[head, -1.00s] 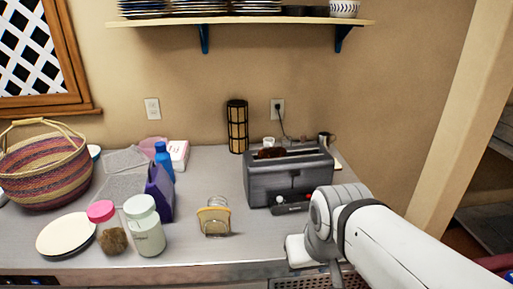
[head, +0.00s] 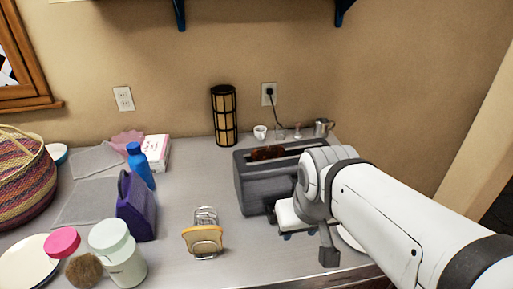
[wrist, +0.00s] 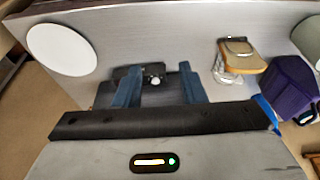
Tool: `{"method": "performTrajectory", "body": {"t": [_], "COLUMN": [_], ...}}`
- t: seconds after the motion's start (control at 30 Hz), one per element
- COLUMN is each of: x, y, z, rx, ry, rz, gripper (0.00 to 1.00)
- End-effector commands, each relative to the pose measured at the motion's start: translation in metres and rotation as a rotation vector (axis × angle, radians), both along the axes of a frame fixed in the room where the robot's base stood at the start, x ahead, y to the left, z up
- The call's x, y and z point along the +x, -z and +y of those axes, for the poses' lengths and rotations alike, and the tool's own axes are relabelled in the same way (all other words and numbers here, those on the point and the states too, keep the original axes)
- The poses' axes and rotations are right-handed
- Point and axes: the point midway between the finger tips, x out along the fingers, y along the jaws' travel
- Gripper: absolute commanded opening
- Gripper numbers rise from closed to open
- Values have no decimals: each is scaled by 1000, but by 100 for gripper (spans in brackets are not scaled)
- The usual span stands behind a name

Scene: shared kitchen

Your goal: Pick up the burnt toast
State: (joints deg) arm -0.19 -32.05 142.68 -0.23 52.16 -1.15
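The burnt toast (head: 268,153) is dark brown and sticks up slightly from the slot of the grey toaster (head: 255,187), at the slot's left part. Most of it is hidden inside the toaster. My gripper (wrist: 160,86) is open in the wrist view, with two blue fingers apart and nothing held between them. Part of the dark toaster front with a light knob shows beyond the fingers. In the head view my gripper (head: 298,235) is in front of the toaster's right part, lower than the toast and partly hidden by my wrist. The toast does not show in the wrist view.
A white plate (wrist: 62,49) lies on the counter. Jars (head: 118,255), a purple holder (head: 137,205) and a blue bottle (head: 140,165) stand left. Cups line the wall behind.

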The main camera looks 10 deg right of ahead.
Motion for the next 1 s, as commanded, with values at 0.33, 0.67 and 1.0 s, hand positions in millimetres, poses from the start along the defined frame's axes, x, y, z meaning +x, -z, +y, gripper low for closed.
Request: {"method": "performTrajectory", "body": {"t": [0.33, 0.67, 1.0], "x": [116, 262, 332], "y": [-48, -56, -38], "z": [-5, -4, -3], "rx": [-130, -234, -261], "ry": [-501, -1196, -1594], "rz": [93, 187, 212], "gripper": [37, 37, 37]}}
